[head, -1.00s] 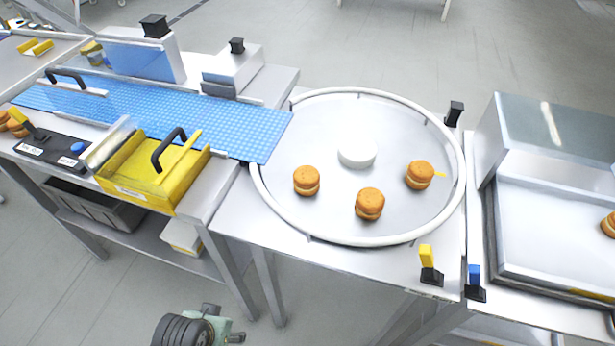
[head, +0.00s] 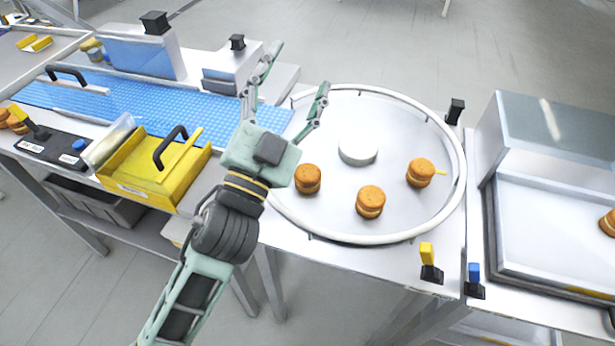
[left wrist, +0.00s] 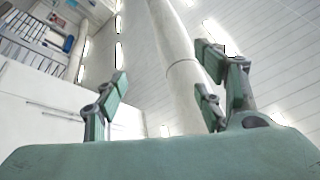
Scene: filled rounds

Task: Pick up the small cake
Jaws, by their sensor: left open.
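Several small round cakes, orange-brown with a pale filling, are in the head view. Three stand on the round metal turntable (head: 325,220): a left cake (head: 308,179), a front cake (head: 370,201) and a right cake (head: 420,172). My left gripper (head: 297,82) is open and empty, raised over the end of the blue belt and the turntable's left rim. Its palm is just left of the left cake, and its fingers point to the back. In the left wrist view its spread fingers (left wrist: 165,95) show only ceiling and wall behind them. My right gripper is out of view.
A blue conveyor belt (head: 190,108) leads to the turntable from the left. A white disc (head: 358,151) sits at the turntable's centre. A yellow bin (head: 150,175) stands by the belt. A metal tray with a hood (head: 555,130) is on the right.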

